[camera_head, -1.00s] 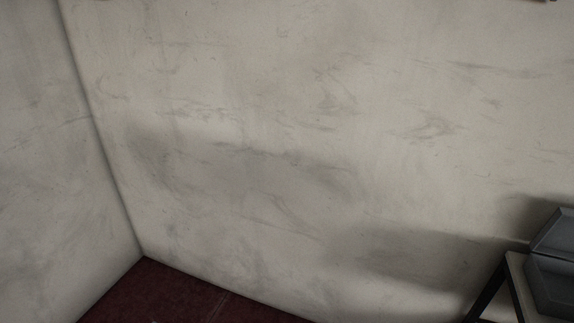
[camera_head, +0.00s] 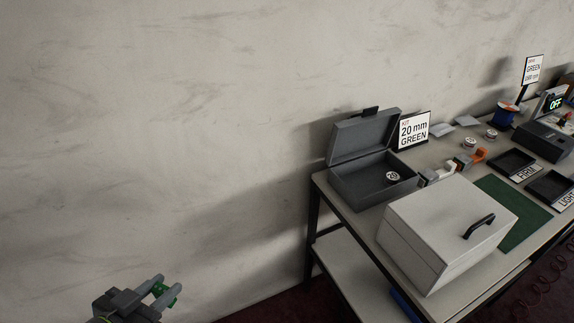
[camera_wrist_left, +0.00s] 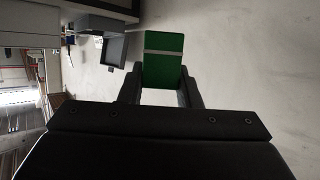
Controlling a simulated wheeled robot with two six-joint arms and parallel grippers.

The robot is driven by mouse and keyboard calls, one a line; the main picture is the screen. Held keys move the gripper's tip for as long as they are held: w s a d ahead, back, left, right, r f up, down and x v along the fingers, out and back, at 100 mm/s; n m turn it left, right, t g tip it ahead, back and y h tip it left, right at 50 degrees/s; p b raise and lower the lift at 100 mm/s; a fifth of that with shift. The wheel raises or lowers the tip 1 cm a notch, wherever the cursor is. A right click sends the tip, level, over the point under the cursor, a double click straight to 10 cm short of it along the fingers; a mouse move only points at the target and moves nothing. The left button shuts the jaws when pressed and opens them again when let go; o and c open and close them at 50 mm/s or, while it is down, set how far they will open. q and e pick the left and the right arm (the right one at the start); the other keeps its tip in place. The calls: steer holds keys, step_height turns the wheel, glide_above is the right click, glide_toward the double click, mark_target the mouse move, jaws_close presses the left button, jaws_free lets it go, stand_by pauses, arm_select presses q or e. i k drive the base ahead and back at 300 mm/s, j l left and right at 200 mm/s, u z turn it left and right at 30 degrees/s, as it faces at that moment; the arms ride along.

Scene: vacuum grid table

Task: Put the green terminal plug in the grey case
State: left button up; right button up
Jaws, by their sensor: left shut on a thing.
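My left gripper (camera_head: 159,291) is at the lower left of the head view, well left of the table and apart from it. It is shut on the green terminal plug (camera_head: 173,295), which shows only in part there. In the left wrist view the plug (camera_wrist_left: 164,70) is a green block with a pale stripe, held between the two fingers. The grey case (camera_head: 345,187) stands open on the table's left end, its lid tilted up at the back and a round label marked 20 on it. The case seems to show in the left wrist view too (camera_wrist_left: 112,50). My right gripper is not seen.
A closed white case with a black handle (camera_head: 437,245) stands in front of the grey case. A sign reading "KIT 20 mm GREEN" (camera_head: 414,131) stands behind. A green mat (camera_head: 520,224) and dark labelled trays (camera_head: 513,162) lie to the right. Open space lies between gripper and table.

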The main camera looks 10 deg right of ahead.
mark_target(368, 185)
steer(key=i+j+z, duration=0.1)
steer(key=z, duration=0.3)
steer(key=i+j+z, duration=0.2)
steer(key=z, duration=0.15)
steer(key=i+j+z, duration=0.25)
steer(key=z, duration=0.15)
steer(key=i+j+z, duration=0.15)
steer(key=j+z, duration=0.25)
steer(key=l, duration=0.1)
